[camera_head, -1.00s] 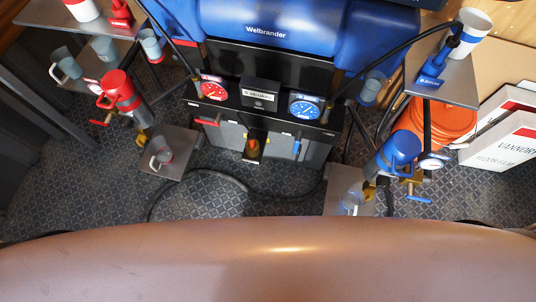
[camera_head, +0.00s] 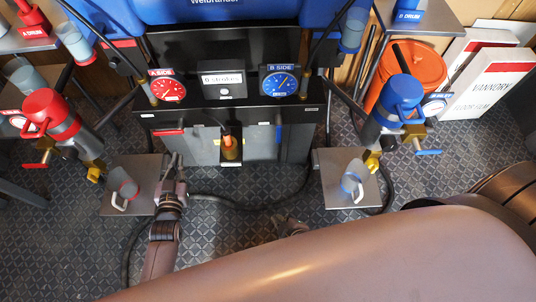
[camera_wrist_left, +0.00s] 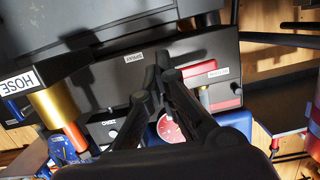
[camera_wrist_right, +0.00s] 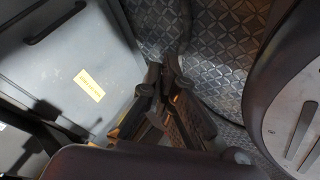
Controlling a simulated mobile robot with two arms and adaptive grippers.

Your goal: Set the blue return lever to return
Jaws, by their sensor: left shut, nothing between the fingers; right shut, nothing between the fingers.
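My left gripper (camera_head: 175,162) is shut and empty, in front of the machine's left part, below the red lever (camera_head: 168,132) and well left of the blue one. The left wrist view shows its closed fingers (camera_wrist_left: 163,62). My right gripper (camera_head: 284,220) is low, partly hidden by my own body; the right wrist view shows its fingers (camera_wrist_right: 165,65) shut and empty beside a grey panel.
Two small metal shelves with cups stand left (camera_head: 145,202) and right (camera_head: 335,196) of the machine. Red (camera_head: 50,115) and blue (camera_head: 398,100) pumps stand beyond them. A black hose crosses the patterned floor.

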